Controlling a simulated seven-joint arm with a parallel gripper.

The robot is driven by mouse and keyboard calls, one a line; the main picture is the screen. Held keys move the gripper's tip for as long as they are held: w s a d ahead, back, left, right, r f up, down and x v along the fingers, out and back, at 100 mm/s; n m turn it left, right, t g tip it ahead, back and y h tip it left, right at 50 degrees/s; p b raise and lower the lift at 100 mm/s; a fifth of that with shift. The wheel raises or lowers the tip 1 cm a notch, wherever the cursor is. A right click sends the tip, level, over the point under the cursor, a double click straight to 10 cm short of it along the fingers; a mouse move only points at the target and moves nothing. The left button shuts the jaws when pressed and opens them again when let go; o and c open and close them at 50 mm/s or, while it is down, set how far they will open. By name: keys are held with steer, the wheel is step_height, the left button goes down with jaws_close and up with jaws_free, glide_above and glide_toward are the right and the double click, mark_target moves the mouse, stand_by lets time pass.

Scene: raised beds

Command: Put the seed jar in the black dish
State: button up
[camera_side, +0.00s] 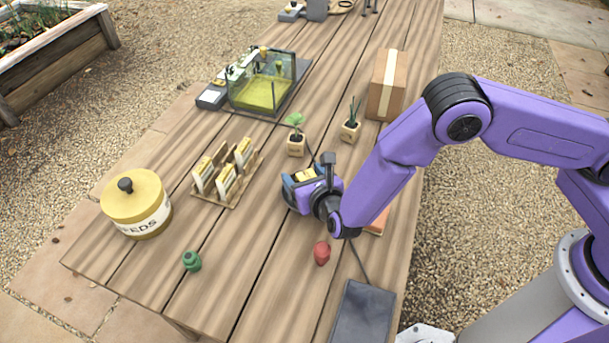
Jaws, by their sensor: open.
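A round yellow jar (138,212) with a black-knobbed lid and a white label, on which "EEDS" shows, stands upright at the table's left edge. I cannot make out a black dish in this view. My gripper (296,188) is open over the middle of the table, well to the right of the yellow jar and apart from it. Something small and yellowish shows at the gripper, and I cannot tell whether it lies between the fingers or behind them.
A wooden rack of packets (226,175) stands between jar and gripper. Two potted plants (295,142) (350,129), a glass tank (262,85) and a cardboard box (386,85) are behind. A green object (191,261), red object (321,253) and dark slab (362,312) lie in front.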

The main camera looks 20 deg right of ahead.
steer(key=v, duration=1.2)
steer(key=shift+r, duration=0.15)
steer(key=shift+d, duration=0.1)
steer(key=s+a+r+n+g+y, duration=0.3)
steer(key=a+r+n+g+y, duration=0.25)
steer(key=n, duration=0.75)
steer(key=s+d+r+n+g+y, duration=0.2)
steer(key=s+d+r+n+g, duration=0.5)
steer(key=n, duration=0.7)
steer(key=s+d+r+n+h, duration=0.1)
steer(key=s+d+n+h, duration=0.2)
steer(key=d+n, duration=0.8)
steer(key=s+d+r+n+h, duration=0.2)
steer(key=s+d+n, duration=0.4)
steer(key=d+n, duration=0.5)
steer(key=d+g+h, duration=0.1)
steer(key=d, duration=0.2)
steer(key=shift+s, duration=0.2)
